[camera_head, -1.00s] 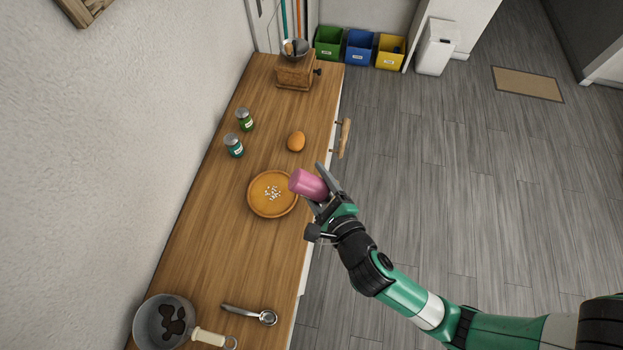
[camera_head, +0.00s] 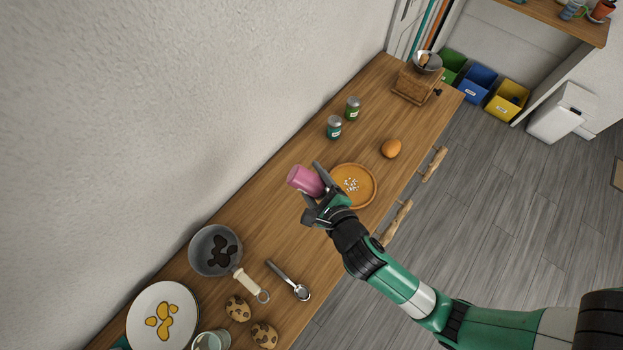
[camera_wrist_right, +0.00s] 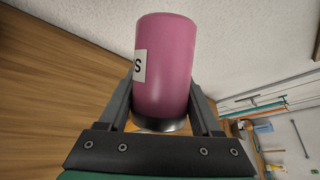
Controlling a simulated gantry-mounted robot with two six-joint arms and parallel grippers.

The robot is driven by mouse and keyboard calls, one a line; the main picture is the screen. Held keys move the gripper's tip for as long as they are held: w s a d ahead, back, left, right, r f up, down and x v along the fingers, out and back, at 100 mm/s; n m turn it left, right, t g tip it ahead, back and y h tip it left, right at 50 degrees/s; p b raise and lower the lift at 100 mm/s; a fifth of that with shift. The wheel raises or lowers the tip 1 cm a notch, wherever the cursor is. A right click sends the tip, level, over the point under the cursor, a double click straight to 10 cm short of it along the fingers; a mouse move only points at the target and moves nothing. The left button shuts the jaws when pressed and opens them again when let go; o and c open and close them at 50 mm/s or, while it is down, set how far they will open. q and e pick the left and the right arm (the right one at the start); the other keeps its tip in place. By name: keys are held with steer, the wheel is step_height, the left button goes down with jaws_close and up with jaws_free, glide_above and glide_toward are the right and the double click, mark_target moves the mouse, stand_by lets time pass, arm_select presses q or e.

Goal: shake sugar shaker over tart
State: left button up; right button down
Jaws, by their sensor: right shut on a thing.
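The pink sugar shaker (camera_head: 301,179) is in my right gripper (camera_head: 314,184), tilted, with one end pointing to the upper left. In the right wrist view the shaker (camera_wrist_right: 165,65) shows a white label with an "S" and a dark band at the end near my palm; the fingers (camera_wrist_right: 160,105) are shut on its two sides. The round orange-brown tart (camera_head: 368,193) lies on the counter just right of the shaker, partly behind my gripper. White bits sit on its middle. My left gripper is not in view.
A pan (camera_head: 208,262), spoon (camera_head: 290,281), cookies (camera_head: 238,308) and plate (camera_head: 140,322) lie nearer. A wall runs along the left.

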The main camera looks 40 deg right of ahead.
steer(key=s+d+f+m+g+h, duration=0.1)
steer(key=d+f+m+h, duration=0.1)
steer(key=d+f, duration=0.4)
steer(key=s+d+f+m+g+h+p, duration=0.1)
steer(key=d+f, duration=0.5)
steer(key=d, duration=0.7)
steer(key=shift+s+d+f+m+g+h, duration=0.3)
steer(key=shift+m+g+h, duration=0.25)
steer(key=shift+m, duration=0.65)
steer(key=shift+r, duration=0.15)
steer(key=shift+a+r+p, duration=0.1)
steer(key=shift+r+p, duration=0.65)
steer(key=shift+p, duration=0.4)
steer(key=shift+f, duration=0.15)
steer(key=shift+f+b, duration=0.6)
steer(key=shift+f, duration=0.05)
